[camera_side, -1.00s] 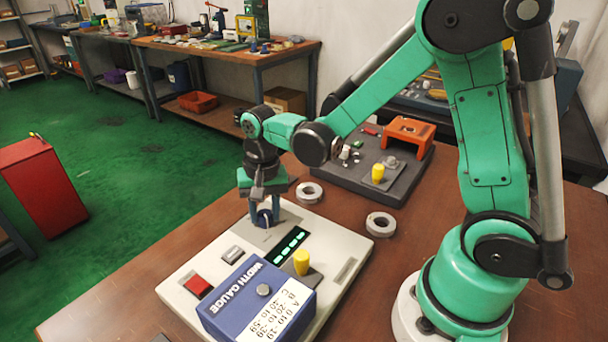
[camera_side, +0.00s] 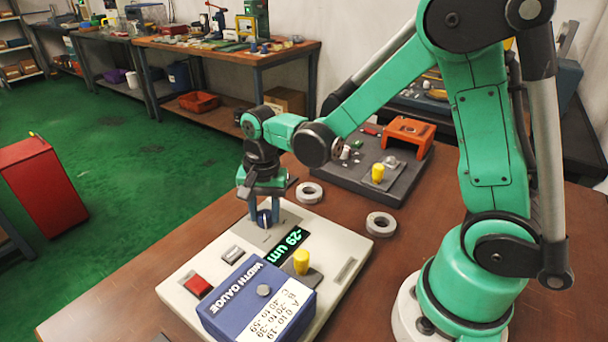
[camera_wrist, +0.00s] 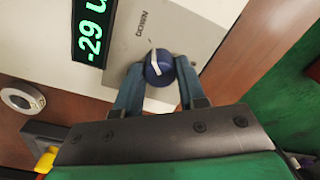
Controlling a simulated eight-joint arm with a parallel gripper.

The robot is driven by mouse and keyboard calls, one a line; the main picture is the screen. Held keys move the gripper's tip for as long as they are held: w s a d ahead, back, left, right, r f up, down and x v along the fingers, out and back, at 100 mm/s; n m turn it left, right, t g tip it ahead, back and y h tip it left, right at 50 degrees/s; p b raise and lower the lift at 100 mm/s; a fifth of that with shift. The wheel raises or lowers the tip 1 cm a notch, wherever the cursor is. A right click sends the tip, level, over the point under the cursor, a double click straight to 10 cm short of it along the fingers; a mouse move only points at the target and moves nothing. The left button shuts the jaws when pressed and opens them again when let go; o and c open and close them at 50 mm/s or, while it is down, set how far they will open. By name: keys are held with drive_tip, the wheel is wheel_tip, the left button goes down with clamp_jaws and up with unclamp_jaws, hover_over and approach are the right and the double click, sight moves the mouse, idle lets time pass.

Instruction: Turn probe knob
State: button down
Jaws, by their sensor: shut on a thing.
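The probe knob (camera_wrist: 160,68) is round and dark blue with a white pointer line. It sits on a grey plate at the far end of the white width gauge (camera_side: 190,262), and it also shows in the side view (camera_side: 264,218). My gripper (camera_wrist: 160,75) points down over the knob and is shut on it, one finger on each side. The gauge's display (camera_side: 287,245) reads "-29 um" in green. In the wrist view the word "DOWN" is printed on the plate near the knob.
A blue box (camera_side: 258,302) labelled "WIDTH GAUGE" carries a range card. A red button (camera_side: 197,285) and yellow peg (camera_side: 301,262) are on the gauge. Two metal rings (camera_side: 309,192) (camera_side: 381,224) lie on the table. A dark tray (camera_side: 350,178) with an orange fixture (camera_side: 408,136) stands behind.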

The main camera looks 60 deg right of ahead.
sight(266, 213)
drive_tip(key=c, duration=0.5)
unclamp_jaws()
drive_tip(key=shift+d+r, duration=0.1)
drive_tip(key=shift+r, duration=2.75)
drive_tip(key=s+r+n+t, duration=0.4)
drive_tip(key=s+n+t, duration=0.2)
drive_tip(key=n, duration=0.5)
drive_tip(key=shift+s+d+r+t, duration=0.15)
drive_tip(key=shift+r+t, duration=0.05)
drive_tip(key=shift+t, duration=0.2)
